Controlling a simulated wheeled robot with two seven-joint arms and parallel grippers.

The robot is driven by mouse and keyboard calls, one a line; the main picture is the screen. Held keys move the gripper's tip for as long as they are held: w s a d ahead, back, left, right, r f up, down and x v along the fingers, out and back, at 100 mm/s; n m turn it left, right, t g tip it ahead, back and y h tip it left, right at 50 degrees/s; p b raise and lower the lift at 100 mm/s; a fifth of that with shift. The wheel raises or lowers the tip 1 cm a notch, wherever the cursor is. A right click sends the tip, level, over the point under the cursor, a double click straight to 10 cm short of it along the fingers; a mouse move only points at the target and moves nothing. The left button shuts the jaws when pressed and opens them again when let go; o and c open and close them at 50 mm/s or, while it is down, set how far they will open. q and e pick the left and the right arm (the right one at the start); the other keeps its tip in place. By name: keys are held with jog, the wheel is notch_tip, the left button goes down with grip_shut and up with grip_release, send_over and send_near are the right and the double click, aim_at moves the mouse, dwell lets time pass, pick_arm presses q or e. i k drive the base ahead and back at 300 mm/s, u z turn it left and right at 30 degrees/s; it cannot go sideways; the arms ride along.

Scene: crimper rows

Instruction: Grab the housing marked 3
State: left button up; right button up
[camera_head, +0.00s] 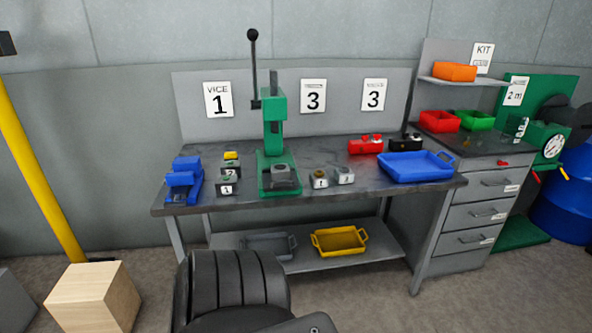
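Several small grey housings stand on the workbench. One at the left front (226,186) bears a white label that looks like 1. Another (230,169) stands just behind it with a yellow piece on or behind it. Two more stand side by side right of the green press, a left one (320,179) and a right one (344,176). Their labels are too small to read surely, so I cannot tell which housing is marked 3. A dark grey part (282,176) sits on the press base. Neither of my grippers is in view.
The green press (273,130) stands mid-bench, with a blue vice (183,181) at left and a blue tray (416,167) at right. Two wall signs read 3, one reads 1. A wooden block (95,300) is at lower left.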

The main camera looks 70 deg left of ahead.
aim_at(281, 171)
jog(key=u, duration=0.15)
jog(key=i, duration=1.85)
jog(key=u, duration=1.1)
jog(key=i, duration=0.95)
jog(key=u, duration=1.55)
jog(key=i, duration=0.55)
jog(key=u, duration=0.4)
